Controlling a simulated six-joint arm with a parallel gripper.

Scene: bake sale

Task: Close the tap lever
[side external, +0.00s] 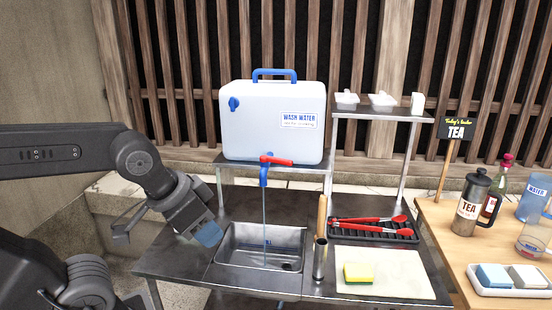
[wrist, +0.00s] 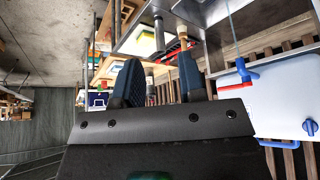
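The red tap lever (side external: 279,161) sticks out to the right from the blue tap (side external: 263,176) at the foot of the white wash-water container (side external: 245,125). A thin stream of water falls from the tap into the metal sink (side external: 222,250). In the wrist view the red lever (wrist: 253,76) and blue tap (wrist: 241,66) show at the right. My gripper (side external: 208,234) hangs over the counter at the sink's left edge, lower than the tap and apart from it. In the wrist view its two dark blue fingers (wrist: 160,66) stand apart with nothing held between them.
A metal tube and a wooden handle (side external: 322,215) stand right of the sink. A cutting board (side external: 405,275) holds a yellow sponge (side external: 358,273). A black rack (side external: 375,234) holds red tongs. A raised shelf (side external: 375,116) bears white containers. The air left of the tap looks clear.

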